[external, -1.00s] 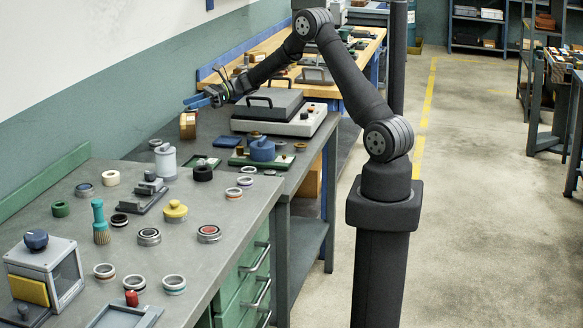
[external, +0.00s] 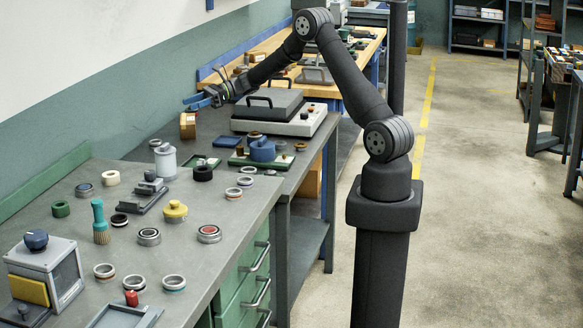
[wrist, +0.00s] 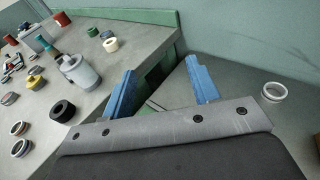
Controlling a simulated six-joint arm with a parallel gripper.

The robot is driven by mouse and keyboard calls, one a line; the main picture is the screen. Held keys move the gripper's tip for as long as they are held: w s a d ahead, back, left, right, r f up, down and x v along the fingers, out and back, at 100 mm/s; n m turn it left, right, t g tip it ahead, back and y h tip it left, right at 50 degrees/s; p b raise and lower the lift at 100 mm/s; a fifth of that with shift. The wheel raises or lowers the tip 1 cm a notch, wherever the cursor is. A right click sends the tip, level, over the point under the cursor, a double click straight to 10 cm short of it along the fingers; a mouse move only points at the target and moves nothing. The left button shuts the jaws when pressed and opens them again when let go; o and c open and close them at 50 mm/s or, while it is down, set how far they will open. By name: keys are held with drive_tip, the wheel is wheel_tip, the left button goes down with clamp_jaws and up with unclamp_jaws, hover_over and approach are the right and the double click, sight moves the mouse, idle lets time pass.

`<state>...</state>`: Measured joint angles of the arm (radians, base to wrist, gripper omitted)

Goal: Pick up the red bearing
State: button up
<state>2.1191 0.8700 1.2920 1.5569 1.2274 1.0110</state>
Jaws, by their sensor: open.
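The red bearing (external: 209,233), a metal ring with a red inner face, lies flat on the near grey workbench, close to its right edge in the external view. In the wrist view, a small ring with a reddish middle (wrist: 9,98) at the far left may be the same bearing; it is too small to be sure. My gripper (external: 193,101) is raised over the farther bench near the wall, well away from the bearing. In the wrist view its two blue fingers (wrist: 158,75) stand wide apart with nothing between them.
A grey cylinder (external: 165,161), black ring (external: 202,173), yellow-knobbed part (external: 175,210) and plain metal ring (external: 149,237) stand around the bearing. A boxy fixture (external: 45,265) is at the near left. A grey-lidded machine (external: 285,112) sits on the farther bench.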

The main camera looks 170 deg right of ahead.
drive_tip(key=o, duration=0.5)
drive_tip(key=shift+c, duration=0.2)
drive_tip(key=w+n+t+y, duration=0.2)
drive_tip(key=w+n+y, duration=0.35)
drive_tip(key=w, duration=1.25)
drive_tip(key=n+g+y, duration=0.5)
drive_tip(key=n+g, duration=0.8)
drive_tip(key=n, duration=0.5)
approach(209, 229)
drive_tip(key=f, duration=0.3)
drive_tip(key=shift+s+d+f, duration=0.1)
drive_tip(key=shift+d+f, duration=0.05)
drive_tip(key=shift+d, duration=0.15)
drive_tip(key=shift+m, duration=0.25)
drive_tip(key=shift+d+f, duration=0.1)
drive_tip(key=shift+f, duration=2.45)
